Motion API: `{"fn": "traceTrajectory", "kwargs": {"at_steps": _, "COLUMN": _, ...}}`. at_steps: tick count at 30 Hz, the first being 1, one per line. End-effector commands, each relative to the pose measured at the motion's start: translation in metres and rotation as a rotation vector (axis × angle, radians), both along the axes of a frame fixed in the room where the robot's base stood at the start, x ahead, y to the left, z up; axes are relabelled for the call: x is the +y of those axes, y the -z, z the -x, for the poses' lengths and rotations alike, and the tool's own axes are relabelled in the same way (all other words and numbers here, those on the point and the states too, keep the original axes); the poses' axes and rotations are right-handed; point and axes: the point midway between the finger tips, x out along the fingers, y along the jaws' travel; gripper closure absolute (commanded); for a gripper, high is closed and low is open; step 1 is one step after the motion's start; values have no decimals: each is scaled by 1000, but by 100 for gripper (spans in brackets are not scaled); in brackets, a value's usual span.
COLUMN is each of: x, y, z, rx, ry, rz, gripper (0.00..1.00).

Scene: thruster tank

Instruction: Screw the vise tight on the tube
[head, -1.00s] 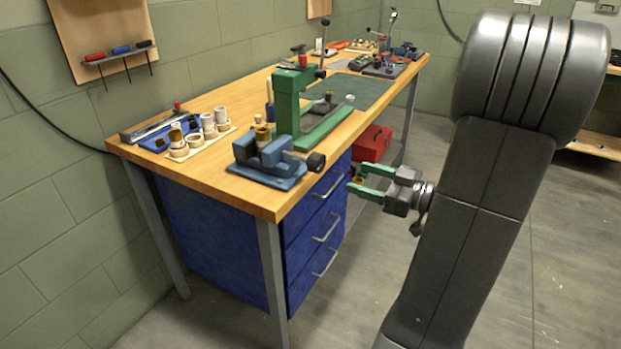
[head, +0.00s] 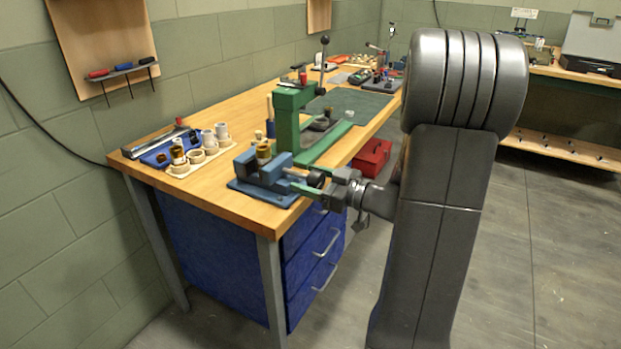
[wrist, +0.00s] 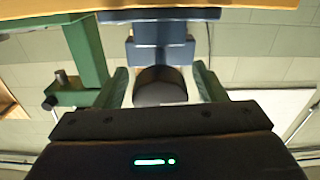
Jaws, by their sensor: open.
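The blue vise (head: 266,174) sits on the near corner of the wooden bench. A brass-coloured tube (head: 263,153) stands upright at its jaws. The vise's dark round screw knob (head: 316,179) faces my arm, and it also shows in the wrist view (wrist: 160,87). My gripper (head: 308,179) is open, with green fingers on either side of the knob. In the wrist view the fingers (wrist: 160,88) flank the knob with gaps visible on both sides. The tube cannot be made out in the wrist view.
A green press (head: 288,125) stands just behind the vise. A tray of pale rings and cups (head: 199,157) lies to the left, beside a blue tool case (head: 160,153). A red box (head: 372,157) is beyond the bench's right edge. The floor at right is clear.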

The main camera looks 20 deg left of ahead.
Motion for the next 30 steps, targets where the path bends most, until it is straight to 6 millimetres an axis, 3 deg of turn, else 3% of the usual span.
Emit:
{"fn": "traceTrajectory", "kwargs": {"at_steps": 9, "x": 2, "y": 0, "z": 0, "rx": 0, "ry": 0, "rz": 0, "gripper": 38}}
{"fn": "traceTrajectory", "kwargs": {"at_steps": 16, "x": 2, "y": 0, "z": 0, "rx": 0, "ry": 0, "rz": 0, "gripper": 80}}
{"fn": "traceTrajectory", "kwargs": {"at_steps": 30, "x": 2, "y": 4, "z": 1, "rx": 109, "ry": 0, "rz": -9, "gripper": 80}}
